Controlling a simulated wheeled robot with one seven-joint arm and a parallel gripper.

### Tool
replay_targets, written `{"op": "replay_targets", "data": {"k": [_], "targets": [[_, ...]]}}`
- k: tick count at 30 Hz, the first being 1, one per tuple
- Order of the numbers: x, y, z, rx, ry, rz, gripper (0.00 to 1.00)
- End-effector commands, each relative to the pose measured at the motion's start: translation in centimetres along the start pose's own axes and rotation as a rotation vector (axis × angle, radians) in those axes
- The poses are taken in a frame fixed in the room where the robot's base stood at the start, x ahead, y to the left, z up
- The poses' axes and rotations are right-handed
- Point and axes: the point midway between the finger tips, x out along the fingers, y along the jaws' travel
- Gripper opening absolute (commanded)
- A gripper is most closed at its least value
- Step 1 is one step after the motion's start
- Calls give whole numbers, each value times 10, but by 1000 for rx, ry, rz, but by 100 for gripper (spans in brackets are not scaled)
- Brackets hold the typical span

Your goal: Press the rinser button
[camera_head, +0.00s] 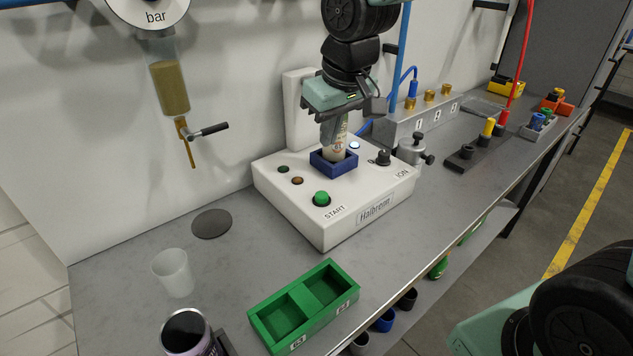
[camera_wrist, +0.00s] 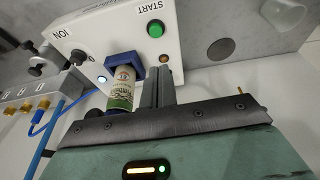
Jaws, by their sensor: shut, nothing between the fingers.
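The white machine labelled Halbrenn (camera_head: 290,213) stands on the bench, with a green button (camera_head: 321,198) marked START on its front left. The same button shows lit green in the wrist view (camera_wrist: 155,29). A printed can (camera_wrist: 122,88) stands in the blue holder (camera_head: 322,164) on the machine's top. My gripper (camera_head: 328,142) is above the machine by the can, behind the START button. In the wrist view its fingers (camera_wrist: 158,72) are together and empty, beside the can. Whether they touch the can, I cannot tell.
A dark knob marked ION (camera_head: 383,157) sits at the machine's right. A green tray (camera_head: 318,310), a clear cup (camera_head: 173,273) and a dark can (camera_head: 186,334) stand in front. A grey box with brass fittings (camera_head: 420,117) stands behind right.

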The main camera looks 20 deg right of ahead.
Motion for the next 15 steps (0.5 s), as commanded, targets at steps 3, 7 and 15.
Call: {"op": "replay_targets", "data": {"k": [3,7,15], "targets": [[6,0,0,-1,-4,-1,0],[23,-1,1,-1,-7,-2,0],[79,-1,2,-3,-8,-2,0]]}}
